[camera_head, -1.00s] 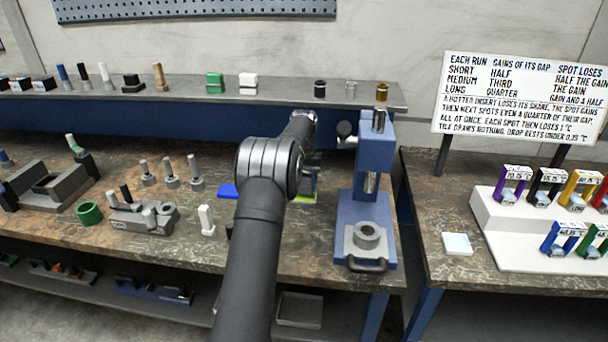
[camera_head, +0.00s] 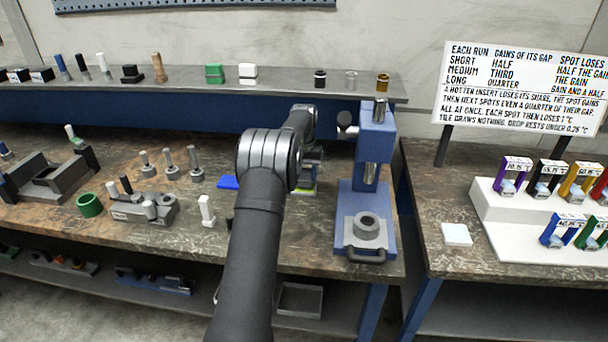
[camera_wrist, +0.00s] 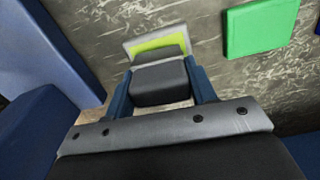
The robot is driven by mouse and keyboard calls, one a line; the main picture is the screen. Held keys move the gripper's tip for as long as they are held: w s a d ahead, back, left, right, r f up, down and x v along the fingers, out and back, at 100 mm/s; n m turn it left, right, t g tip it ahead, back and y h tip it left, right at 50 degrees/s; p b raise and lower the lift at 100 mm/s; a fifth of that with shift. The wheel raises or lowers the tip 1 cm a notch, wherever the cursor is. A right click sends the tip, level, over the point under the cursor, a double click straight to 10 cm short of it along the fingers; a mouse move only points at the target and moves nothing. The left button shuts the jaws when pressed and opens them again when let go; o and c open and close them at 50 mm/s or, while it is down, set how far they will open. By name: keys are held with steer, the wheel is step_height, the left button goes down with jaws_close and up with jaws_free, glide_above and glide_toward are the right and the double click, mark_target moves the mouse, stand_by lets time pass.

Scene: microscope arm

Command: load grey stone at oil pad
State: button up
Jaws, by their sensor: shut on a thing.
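In the wrist view my gripper (camera_wrist: 164,82) has its two blue fingers shut on a dark grey block (camera_wrist: 160,84), which I take to be the grey stone. The block is over or on a yellow-green pad (camera_wrist: 152,43) with a pale border, and hides part of it. I cannot tell whether the block touches the pad. A green pad (camera_wrist: 260,27) lies to the right in the wrist view. No label shows which pad is the oil pad. In the head view my arm hides most of the gripper, and only an edge of the yellow-green pad (camera_head: 306,190) shows.
A blue press (camera_head: 375,150) with a grey cup (camera_head: 366,226) stands close to the right of my gripper. A blue pad (camera_head: 228,182) and a white upright piece (camera_head: 206,210) are to the left. A shelf (camera_head: 290,88) with small items runs along the back.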

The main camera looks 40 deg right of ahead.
mark_target(304, 169)
steer(key=shift+f, duration=0.55)
stand_by(1.2)
steer(key=shift+r, duration=3.55)
